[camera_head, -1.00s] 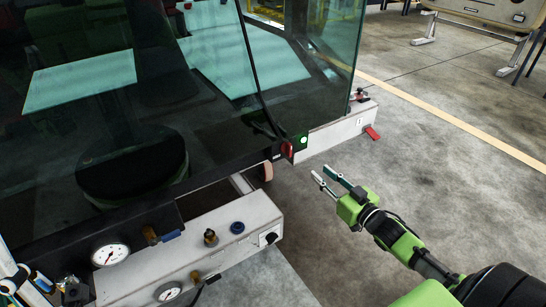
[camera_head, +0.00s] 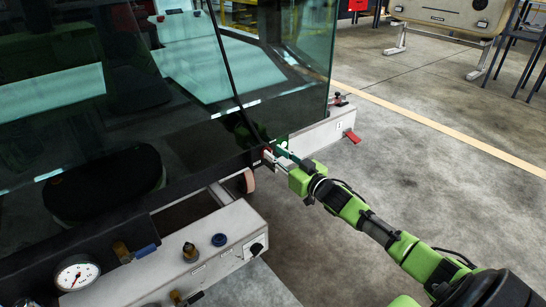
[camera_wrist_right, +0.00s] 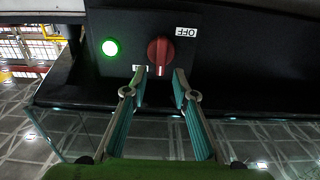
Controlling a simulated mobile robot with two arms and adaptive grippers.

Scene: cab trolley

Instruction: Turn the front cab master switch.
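The master switch is a red rotary knob (camera_wrist_right: 159,55) on a black panel at the cab's lower corner. In the right wrist view its white mark points down. An OFF label (camera_wrist_right: 187,32) sits to its upper right, and a smaller label shows at its lower left, partly hidden by a finger. A lit green lamp (camera_wrist_right: 110,48) is left of the knob. My right gripper (camera_wrist_right: 156,82) is open and empty, its fingertips just below the knob, one to each side. In the head view the gripper (camera_head: 275,155) is at the cab corner and mostly hides the knob. My left gripper is not in view.
The cab's glass (camera_head: 285,70) rises above the panel. A white trolley box (camera_head: 215,235) with a gauge (camera_head: 77,273) and fittings is at lower left.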

